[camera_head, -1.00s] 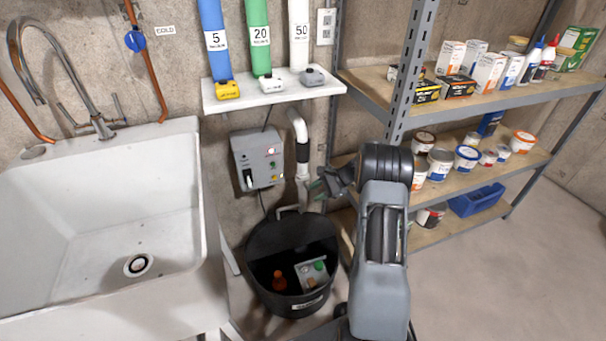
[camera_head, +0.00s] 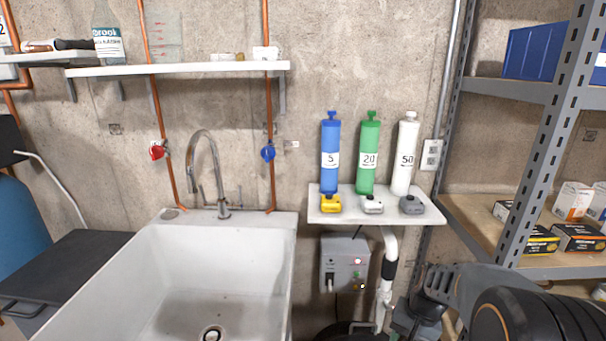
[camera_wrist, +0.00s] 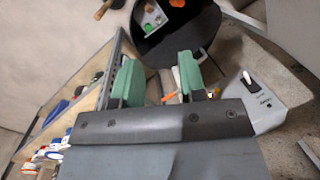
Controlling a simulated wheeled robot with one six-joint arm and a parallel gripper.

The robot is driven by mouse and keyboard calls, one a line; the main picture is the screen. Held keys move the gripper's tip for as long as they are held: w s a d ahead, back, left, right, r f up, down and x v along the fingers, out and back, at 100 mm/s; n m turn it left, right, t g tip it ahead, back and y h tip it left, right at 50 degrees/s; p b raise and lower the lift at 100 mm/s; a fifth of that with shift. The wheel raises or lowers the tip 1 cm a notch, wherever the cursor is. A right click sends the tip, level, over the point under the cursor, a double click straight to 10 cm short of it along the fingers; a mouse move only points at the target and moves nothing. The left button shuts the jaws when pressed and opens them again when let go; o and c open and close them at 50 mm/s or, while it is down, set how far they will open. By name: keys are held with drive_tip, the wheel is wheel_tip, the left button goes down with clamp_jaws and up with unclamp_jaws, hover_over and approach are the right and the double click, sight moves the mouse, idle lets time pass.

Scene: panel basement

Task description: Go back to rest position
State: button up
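My gripper (camera_wrist: 160,80) shows in the wrist view with its two green-padded fingers spread apart. I see nothing held between them; a pipe and something orange show behind the gap. In the head view my dark arm enters at the bottom right, in front of the shelving, and its fingertips are hard to make out. The grey control box (camera_head: 344,264) hangs on the wall left of my arm; it also shows at the right of the wrist view (camera_wrist: 268,102). The black round bin (camera_wrist: 205,45) lies beyond the fingers, with an orange object and a small box inside.
A white sink (camera_head: 268,245) stands left. A small white shelf (camera_head: 375,211) carries blue (camera_head: 330,155), green (camera_head: 368,158) and white (camera_head: 405,155) cylinders. Metal shelving (camera_head: 540,150) with boxes rises close at the right. A long wall shelf (camera_head: 190,68) runs above the sink.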

drive_tip(key=s+a+r+n+t+p, duration=0.1)
drive_tip(key=s+a+r+n+p, duration=0.1)
drive_tip(key=r, duration=0.5)
drive_tip(key=s+a+r+n+t+h+p, duration=0.1)
drive_tip(key=s+a+r+p, duration=0.1)
drive_tip(key=r, duration=0.5)
drive_tip(key=s+a+r+n+t+h+p, duration=0.1)
drive_tip(key=s+a+r+n+t+p, duration=0.1)
drive_tip(key=r+p, duration=0.4)
drive_tip(key=shift+s+a+r+n, duration=0.3)
drive_tip(key=shift+s+a+r, duration=0.25)
drive_tip(key=shift+s, duration=0.6)
